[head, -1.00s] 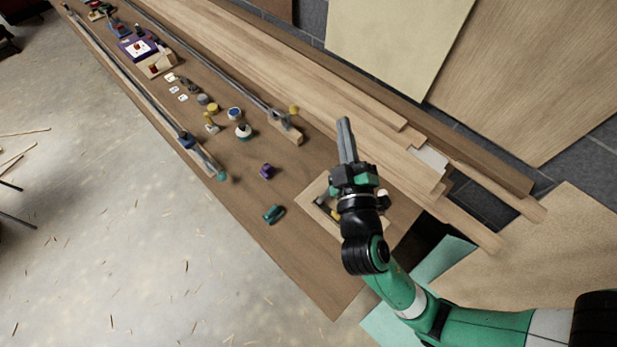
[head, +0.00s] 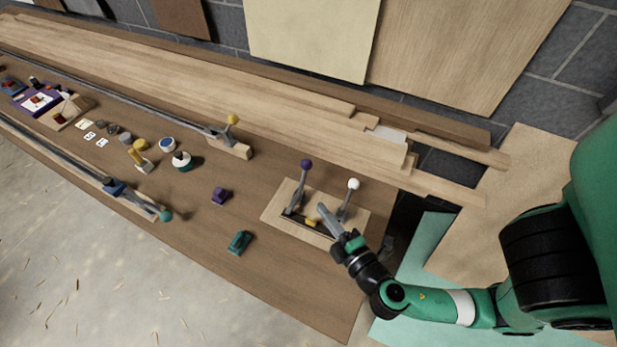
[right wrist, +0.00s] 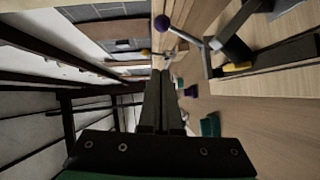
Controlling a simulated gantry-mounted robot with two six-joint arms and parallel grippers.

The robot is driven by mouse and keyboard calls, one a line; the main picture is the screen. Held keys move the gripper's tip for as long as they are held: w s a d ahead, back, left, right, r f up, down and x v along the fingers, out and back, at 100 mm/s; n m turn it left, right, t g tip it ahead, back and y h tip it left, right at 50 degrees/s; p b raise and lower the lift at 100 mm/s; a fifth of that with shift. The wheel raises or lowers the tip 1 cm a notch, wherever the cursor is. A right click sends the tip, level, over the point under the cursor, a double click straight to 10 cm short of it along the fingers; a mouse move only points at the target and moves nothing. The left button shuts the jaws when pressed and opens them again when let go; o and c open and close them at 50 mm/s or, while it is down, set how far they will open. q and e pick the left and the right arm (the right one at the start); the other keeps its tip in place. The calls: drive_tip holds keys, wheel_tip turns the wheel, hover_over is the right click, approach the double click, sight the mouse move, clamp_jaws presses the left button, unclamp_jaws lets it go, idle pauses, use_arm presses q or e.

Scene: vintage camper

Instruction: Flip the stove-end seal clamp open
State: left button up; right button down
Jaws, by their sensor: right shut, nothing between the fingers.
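A light wooden board (head: 272,211) at the bench's right end carries two upright grey levers, one with a purple knob (head: 306,164) and one with a white knob (head: 354,184). A dark slot with a yellow piece (head: 311,222) lies between their bases. Which lever is the stove-end clamp, I cannot tell. My right gripper (head: 322,207) is shut and empty, in front of the levers, and its tips appear between them. In the right wrist view, the purple knob (right wrist: 162,22) and its lever stand beyond the fingertips, apart from them. My left gripper is not in view.
A purple piece (head: 221,196) and a green piece (head: 239,242) lie left of the board. Long planks (head: 290,105) line the back. The bench front right of the green piece is clear.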

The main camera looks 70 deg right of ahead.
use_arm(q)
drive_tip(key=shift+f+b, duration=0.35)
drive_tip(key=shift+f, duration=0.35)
use_arm(e)
drive_tip(key=s+d+x, duration=0.1)
drive_tip(key=d+x, duration=0.1)
drive_tip(key=x, duration=1)
drive_tip(key=shift+s+d, duration=0.25)
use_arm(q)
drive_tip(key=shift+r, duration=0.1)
use_arm(e)
drive_tip(key=shift+f, duration=0.15)
